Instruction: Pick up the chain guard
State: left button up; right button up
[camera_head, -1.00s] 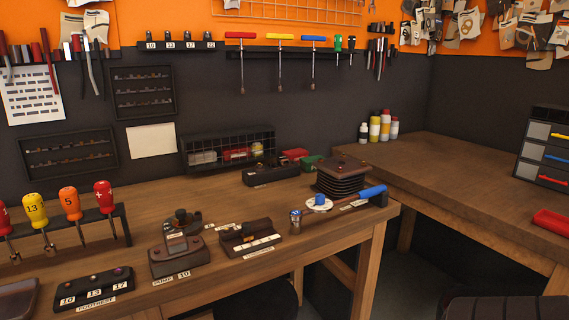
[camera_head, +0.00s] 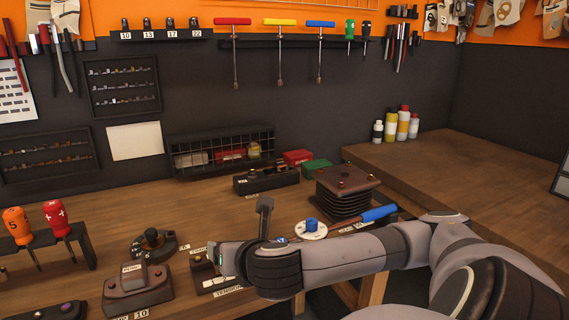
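I cannot pick out the chain guard for sure; no part in view is clearly it. My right arm comes in from the right, low over the wooden bench (camera_head: 100,210). Its gripper (camera_head: 238,240) is over the front of the bench, beside the brown block with the pump label (camera_head: 137,285) and above a labelled dark holder (camera_head: 203,275), which it partly hides. I cannot tell whether its fingers are apart or closed. My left gripper is out of view.
A ridged dark block (camera_head: 345,190), a blue-handled tool (camera_head: 378,213) and a white disc with a blue knob (camera_head: 311,228) are beyond my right arm. A wire basket (camera_head: 222,152) stands at the wall. Screwdrivers (camera_head: 58,220) stand at left. The right bench (camera_head: 470,160) is largely clear.

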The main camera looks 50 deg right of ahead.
aim_at(280, 168)
jog(key=i+l, duration=0.1)
jog(key=l, duration=0.45)
jog(key=i+l, duration=0.1)
jog(key=l, duration=0.4)
jog(key=i+l, duration=0.1)
jog(key=l, duration=0.45)
